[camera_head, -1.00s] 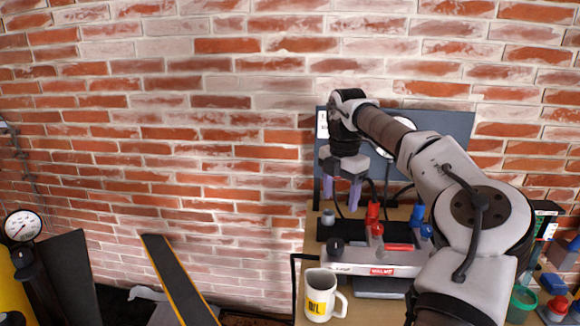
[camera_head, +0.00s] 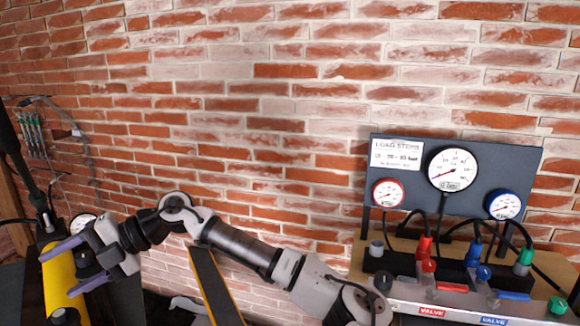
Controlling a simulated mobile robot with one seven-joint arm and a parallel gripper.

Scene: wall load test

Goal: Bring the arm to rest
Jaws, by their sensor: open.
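My gripper (camera_head: 75,265) is at the lower left of the head view, with its two purple fingers apart and nothing between them. The arm reaches from the bottom, right of the middle, leftward to it, low in front of the brick wall. The fingers point left and overlap the yellow cylinder (camera_head: 62,290) in the picture. I cannot tell how far apart the gripper and the cylinder are.
A gauge panel (camera_head: 415,200) with three dials stands at the right, above a valve manifold (camera_head: 455,302) with red, blue and green handles. A dark board with an orange edge (camera_head: 215,290) leans behind my arm. Hoses and green-tipped tools (camera_head: 35,135) hang at the far left.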

